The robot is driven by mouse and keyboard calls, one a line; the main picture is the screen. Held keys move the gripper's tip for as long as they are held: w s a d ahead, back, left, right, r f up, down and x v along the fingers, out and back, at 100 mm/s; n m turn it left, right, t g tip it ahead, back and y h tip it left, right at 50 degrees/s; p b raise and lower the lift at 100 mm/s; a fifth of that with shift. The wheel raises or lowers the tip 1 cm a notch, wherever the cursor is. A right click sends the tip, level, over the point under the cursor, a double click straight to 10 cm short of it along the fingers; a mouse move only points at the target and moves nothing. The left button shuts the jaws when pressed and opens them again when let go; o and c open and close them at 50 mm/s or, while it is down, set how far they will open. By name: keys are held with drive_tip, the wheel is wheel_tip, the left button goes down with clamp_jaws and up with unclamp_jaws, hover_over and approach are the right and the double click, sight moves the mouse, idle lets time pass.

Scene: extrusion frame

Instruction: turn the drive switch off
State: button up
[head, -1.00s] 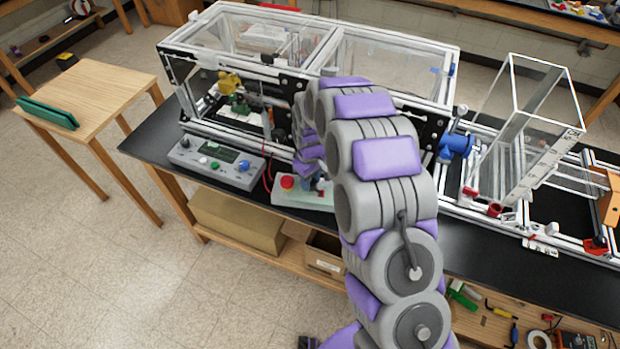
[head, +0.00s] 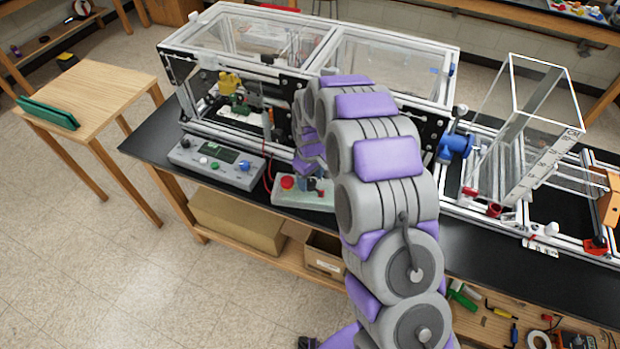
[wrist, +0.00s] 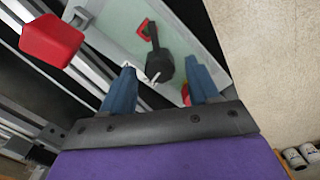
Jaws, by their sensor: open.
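The drive switch seems to be the black lever (wrist: 157,55) with a red base, on a pale green box (wrist: 110,25) in the wrist view. The lever lies between and just beyond the two blue fingertips of my gripper (wrist: 163,76); I cannot tell whether they touch it. My gripper is open. A red button (wrist: 186,94) on the box is partly hidden by the right finger. In the head view the box (head: 290,202) stands at the bench's front edge with its red button (head: 287,182) in sight. My arm hides part of the box there.
A grey control panel (head: 215,163) lies left of the box. The glass-topped extrusion frame (head: 385,65) stands close behind. A red block (wrist: 50,40) on a rail is near my gripper in the wrist view. Floor in front is clear.

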sight(310, 181)
wheel_tip(310, 181, up, 16)
drive_tip(key=shift+r+p, duration=0.25)
drive_tip(key=shift+p, duration=0.2)
drive_tip(key=shift+w, duration=0.1)
